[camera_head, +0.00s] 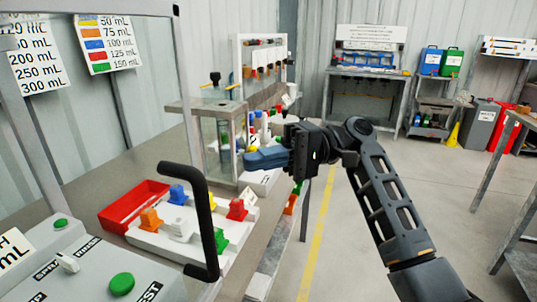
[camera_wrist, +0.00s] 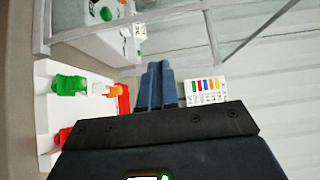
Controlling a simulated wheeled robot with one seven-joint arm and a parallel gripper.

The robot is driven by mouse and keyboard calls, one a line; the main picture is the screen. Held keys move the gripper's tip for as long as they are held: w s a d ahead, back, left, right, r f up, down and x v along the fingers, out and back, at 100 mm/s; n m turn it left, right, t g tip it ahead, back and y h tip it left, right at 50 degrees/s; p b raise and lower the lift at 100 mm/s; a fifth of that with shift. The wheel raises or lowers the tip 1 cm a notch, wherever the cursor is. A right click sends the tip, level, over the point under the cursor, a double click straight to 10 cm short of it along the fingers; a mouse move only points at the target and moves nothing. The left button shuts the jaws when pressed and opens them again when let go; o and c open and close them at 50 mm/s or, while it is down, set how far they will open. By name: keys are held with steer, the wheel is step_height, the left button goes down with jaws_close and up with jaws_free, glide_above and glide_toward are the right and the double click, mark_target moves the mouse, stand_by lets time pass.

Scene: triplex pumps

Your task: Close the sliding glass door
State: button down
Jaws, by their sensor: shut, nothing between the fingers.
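A glass-walled case (camera_head: 212,107) with a grey metal frame stands on the bench, left of my gripper. Its clear panes show a blue item inside. Which pane is the sliding door, and how far open it stands, I cannot tell. My gripper (camera_head: 252,160) has blue fingers, which are shut and empty, and points left in front of the case's right side. In the wrist view, the shut fingers (camera_wrist: 160,72) lie just below a metal frame edge (camera_wrist: 212,40) with clear glass beside it. Contact with the frame is not clear.
A white block with coloured valves (camera_head: 180,228) and a red tray (camera_head: 130,205) lie nearer on the bench. A black handle (camera_head: 207,225) rises at the front left. A rack (camera_head: 262,62) stands behind the case. Open floor (camera_head: 335,215) lies right of the bench.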

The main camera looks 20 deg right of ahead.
steer(key=s+a+p, duration=0.1)
steer(key=s+a, duration=0.2)
steer(key=a, duration=0.4)
steer(key=shift+s+a, duration=0.15)
steer(key=shift+s, duration=0.25)
steer(key=shift+a, duration=0.1)
